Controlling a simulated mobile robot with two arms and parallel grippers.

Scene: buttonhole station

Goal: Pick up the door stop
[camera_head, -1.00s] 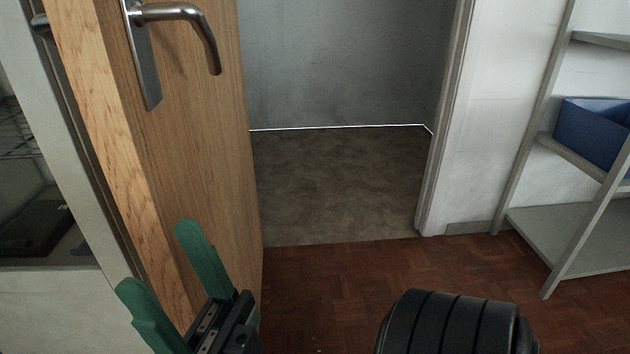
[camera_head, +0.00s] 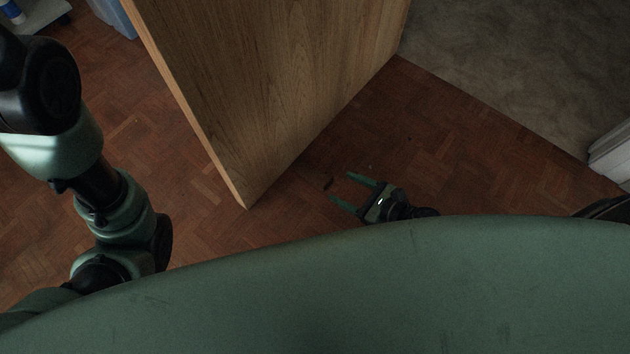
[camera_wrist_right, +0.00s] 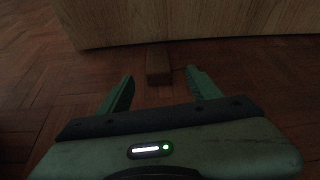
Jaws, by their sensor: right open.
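The door stop (camera_wrist_right: 158,64) is a small brown block in the right wrist view, on the floor close to the bottom of the door. In the head view it seems to be the small dark piece (camera_head: 328,183) on the floor. My right gripper (camera_head: 341,187) is low over the floor with its green fingers apart and empty. In the right wrist view its fingertips (camera_wrist_right: 159,75) are to either side of the door stop's near end, with gaps on both sides. My left arm shows at the left in the head view, but its gripper does not.
The wooden door (camera_head: 270,80) stands open just beyond the door stop; its bottom also spans the top of the right wrist view (camera_wrist_right: 200,20). The parquet floor (camera_head: 450,130) is clear around my right gripper. A white door frame (camera_head: 610,155) is at the right.

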